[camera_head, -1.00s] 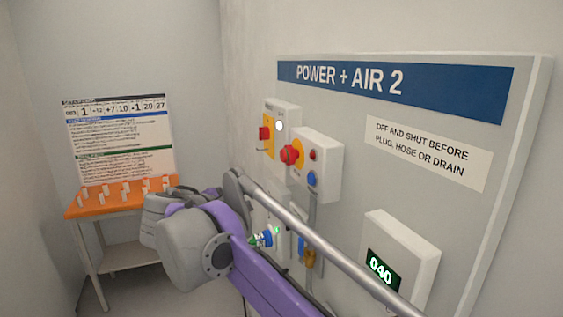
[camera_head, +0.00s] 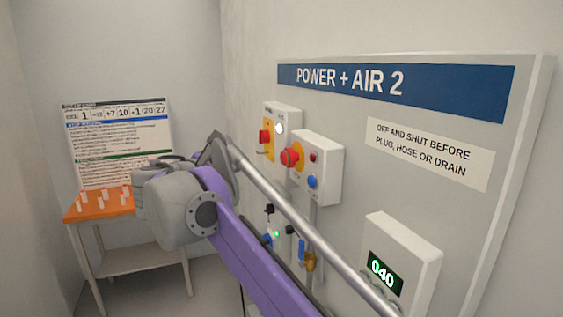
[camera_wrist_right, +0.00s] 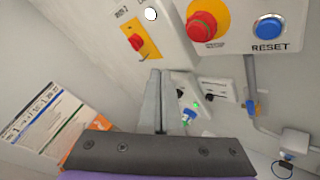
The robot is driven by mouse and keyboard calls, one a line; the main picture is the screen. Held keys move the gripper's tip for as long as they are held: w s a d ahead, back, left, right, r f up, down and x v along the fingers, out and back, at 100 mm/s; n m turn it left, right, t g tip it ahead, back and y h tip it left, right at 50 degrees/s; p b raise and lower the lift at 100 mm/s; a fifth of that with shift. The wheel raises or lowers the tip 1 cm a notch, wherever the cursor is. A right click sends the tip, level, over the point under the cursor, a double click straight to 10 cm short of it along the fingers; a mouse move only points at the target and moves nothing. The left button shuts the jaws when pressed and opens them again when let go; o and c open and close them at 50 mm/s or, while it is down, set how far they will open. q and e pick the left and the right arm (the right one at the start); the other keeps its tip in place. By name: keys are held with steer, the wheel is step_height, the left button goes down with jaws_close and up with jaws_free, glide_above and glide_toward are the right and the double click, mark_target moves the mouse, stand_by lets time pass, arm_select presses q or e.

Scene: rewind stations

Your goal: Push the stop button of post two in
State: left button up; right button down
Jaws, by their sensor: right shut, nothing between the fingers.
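The stop button is a red mushroom knob (camera_head: 290,157) on a yellow disc, on a white box (camera_head: 325,167) of the panel headed POWER + AIR 2 (camera_head: 440,165). In the right wrist view the knob (camera_wrist_right: 202,27) stands at the top, right of my fingers and apart from them. My right gripper (camera_wrist_right: 158,78) is shut and empty, its fingertips just below the box with the red switch. In the head view my purple and grey right arm shows, but its fingers are hidden. My left gripper is not in view.
A red rotary switch (camera_head: 264,137) on a yellow plate sits left of the stop button. A blue RESET button (camera_wrist_right: 270,27) is close beside it. Below are cables, connectors and a brass valve (camera_head: 309,262). An orange-topped table (camera_head: 82,211) stands at the back left.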

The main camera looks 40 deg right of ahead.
mark_target(284, 158)
steer(key=s+d, duration=0.1)
steer(key=d, duration=0.5)
steer(key=shift+s, duration=0.25)
steer(key=shift+d, duration=0.15)
stand_by(1.7)
steer(key=shift+s+d, duration=0.1)
steer(key=shift+d, duration=0.25)
steer(key=shift+s+d, duration=0.15)
steer(key=shift+d, duration=0.4)
stand_by(0.7)
steer(key=shift+a, duration=0.1)
steer(key=shift+w+a+p, duration=0.2)
steer(key=shift+a+p, duration=0.15)
steer(key=shift+a, duration=0.45)
